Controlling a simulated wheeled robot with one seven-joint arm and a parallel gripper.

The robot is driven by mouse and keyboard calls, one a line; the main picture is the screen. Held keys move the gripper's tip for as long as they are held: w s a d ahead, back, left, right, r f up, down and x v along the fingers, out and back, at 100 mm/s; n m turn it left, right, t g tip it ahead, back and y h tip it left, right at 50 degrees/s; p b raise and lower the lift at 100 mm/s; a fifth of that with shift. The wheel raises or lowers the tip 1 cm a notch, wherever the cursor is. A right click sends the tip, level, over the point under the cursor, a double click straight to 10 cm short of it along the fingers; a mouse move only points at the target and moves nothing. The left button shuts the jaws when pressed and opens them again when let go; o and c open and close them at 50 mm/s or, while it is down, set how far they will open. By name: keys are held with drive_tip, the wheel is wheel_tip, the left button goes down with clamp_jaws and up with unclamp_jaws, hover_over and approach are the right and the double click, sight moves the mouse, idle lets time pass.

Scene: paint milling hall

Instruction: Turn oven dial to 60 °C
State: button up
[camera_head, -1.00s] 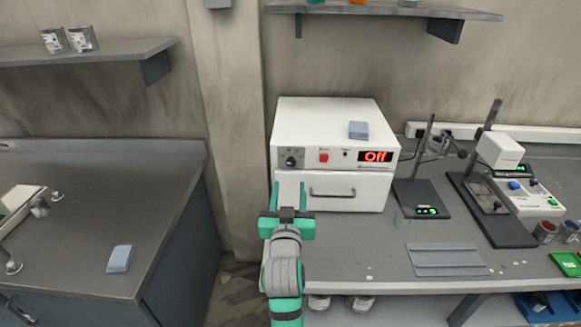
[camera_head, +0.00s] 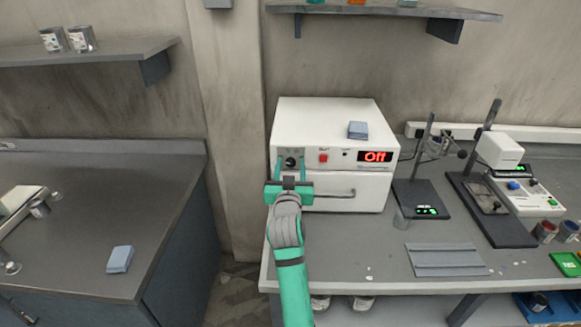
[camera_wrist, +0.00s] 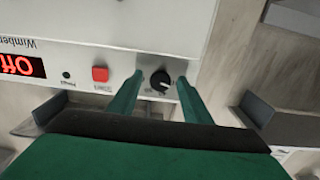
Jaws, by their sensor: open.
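The white oven (camera_head: 325,112) stands on the grey bench and its red display (camera_head: 377,157) reads "Off". The small black dial (camera_head: 291,162) is at the left of its front panel. My gripper (camera_head: 290,165) is at the panel, fingers pointing at the oven, one on each side of the dial. In the wrist view the picture is upside down. The black dial (camera_wrist: 160,81) sits between the two open green fingers (camera_wrist: 158,95), with a gap visible on both sides. Whether the fingertips touch the panel I cannot tell.
A red button (camera_head: 323,158) is right of the dial. The drawer handle (camera_head: 335,193) sticks out below, close to my gripper. Lab stands (camera_head: 420,195) are to the right. The front bench area (camera_head: 350,240) is mostly clear.

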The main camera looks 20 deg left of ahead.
drive_tip(key=shift+a, duration=0.15)
drive_tip(key=c, duration=1.1)
drive_tip(key=shift+o, duration=0.2)
